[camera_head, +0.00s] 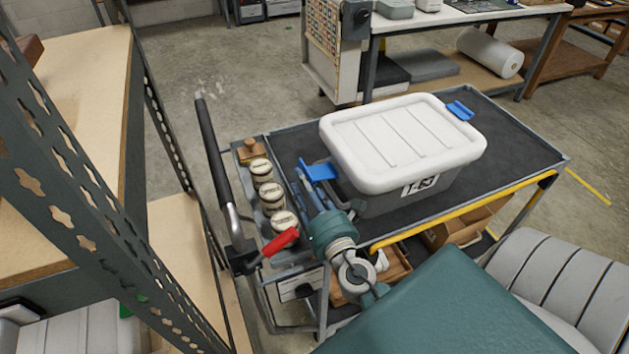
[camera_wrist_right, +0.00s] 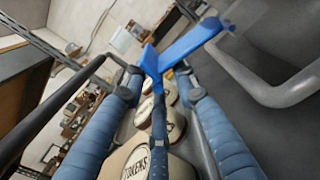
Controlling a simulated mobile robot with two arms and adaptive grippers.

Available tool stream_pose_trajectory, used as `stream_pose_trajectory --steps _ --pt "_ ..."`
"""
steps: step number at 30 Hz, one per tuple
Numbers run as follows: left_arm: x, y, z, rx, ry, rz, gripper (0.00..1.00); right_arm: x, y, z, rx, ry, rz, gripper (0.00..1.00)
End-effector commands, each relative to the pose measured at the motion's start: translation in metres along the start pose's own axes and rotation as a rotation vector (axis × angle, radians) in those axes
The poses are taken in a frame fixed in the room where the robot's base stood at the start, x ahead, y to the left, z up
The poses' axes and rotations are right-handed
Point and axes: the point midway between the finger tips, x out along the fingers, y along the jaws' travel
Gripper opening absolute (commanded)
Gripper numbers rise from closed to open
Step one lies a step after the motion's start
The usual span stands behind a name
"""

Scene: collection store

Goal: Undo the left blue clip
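A grey box (camera_head: 385,200) with a white lid (camera_head: 400,140) stands on the cart's dark top. The left blue clip (camera_head: 318,171) sticks outward from the lid's left side; in the right wrist view the clip (camera_wrist_right: 185,48) is just beyond my fingertips. The right blue clip (camera_head: 460,110) is at the lid's far right end. My right gripper (camera_head: 311,195) is below and beside the left clip. In the wrist view its fingers (camera_wrist_right: 158,75) are spread, with the middle one at or very near the clip; contact is unclear. My left gripper is not in view.
The cart top (camera_head: 515,150) is clear right of the box. Several round tins (camera_head: 270,194) stand in its left tray, close to my right gripper. A perforated shelf post (camera_head: 75,190) stands left.

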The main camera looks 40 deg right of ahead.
Motion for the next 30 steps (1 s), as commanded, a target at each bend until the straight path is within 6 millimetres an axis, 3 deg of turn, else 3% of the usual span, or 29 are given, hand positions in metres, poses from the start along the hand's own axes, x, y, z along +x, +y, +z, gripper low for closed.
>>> stream_pose_trajectory --steps 6,12,30 --pt "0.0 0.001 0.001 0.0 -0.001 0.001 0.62 -0.05 0.0 -0.002 -0.005 0.005 0.003 0.29" --pt "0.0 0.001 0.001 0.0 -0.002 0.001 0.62 -0.078 -0.001 -0.001 -0.003 0.003 0.001 0.29" --pt "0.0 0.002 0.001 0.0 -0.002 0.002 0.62 -0.086 0.0 0.0 -0.001 0.001 0.001 0.29"
